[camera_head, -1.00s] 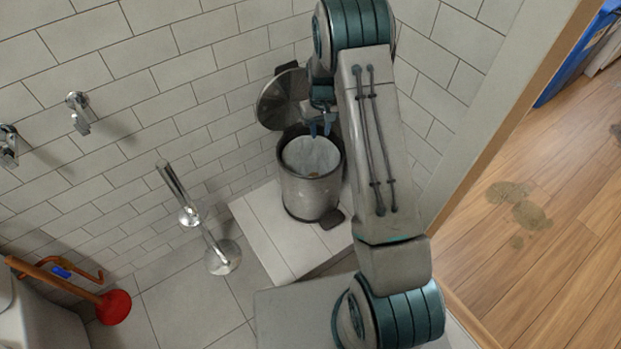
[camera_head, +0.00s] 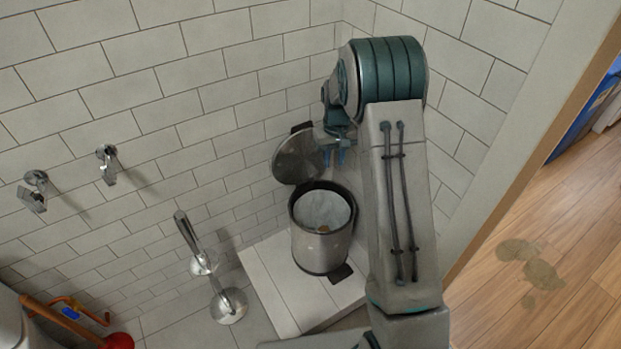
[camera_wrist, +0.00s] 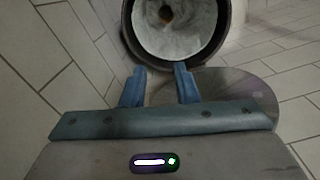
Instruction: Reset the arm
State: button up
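My gripper (camera_head: 334,157) hangs above and behind the rim of a steel pedal bin, near the bin's raised lid. In the wrist view my gripper (camera_wrist: 160,82) has two blue fingers that stand apart with nothing between them. The bin (camera_head: 322,250) is open, with a pale liner and a small brown item (camera_head: 323,229) at its bottom. The bin's opening also shows in the wrist view (camera_wrist: 190,55), beyond the fingertips. My arm comes down the right side of the head view.
The bin stands on a white tiled step (camera_head: 268,287) against tiled walls. A chrome stand (camera_head: 228,305) is left of it, and wall taps (camera_head: 108,165) are farther left. A red plunger (camera_head: 118,341) is at lower left. A door frame (camera_head: 520,150) borders a wooden floor at right.

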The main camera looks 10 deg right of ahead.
jog(key=s+a+r+t+p, duration=0.1)
jog(key=s+r+p, duration=0.6)
jog(key=r, duration=0.5)
jog(key=s+r+m+p, duration=0.1)
jog(key=s+r+p, duration=0.55)
jog(key=r, duration=0.55)
jog(key=s+a+r+t+p, duration=0.1)
jog(key=s+r+p, duration=0.6)
jog(key=r, duration=0.6)
jog(key=s+r+p, duration=0.5)
jog(key=s+r, duration=0.1)
jog(key=s, duration=0.5)
jog(key=shift+s+t, duration=0.2)
jog(key=shift+t, duration=0.2)
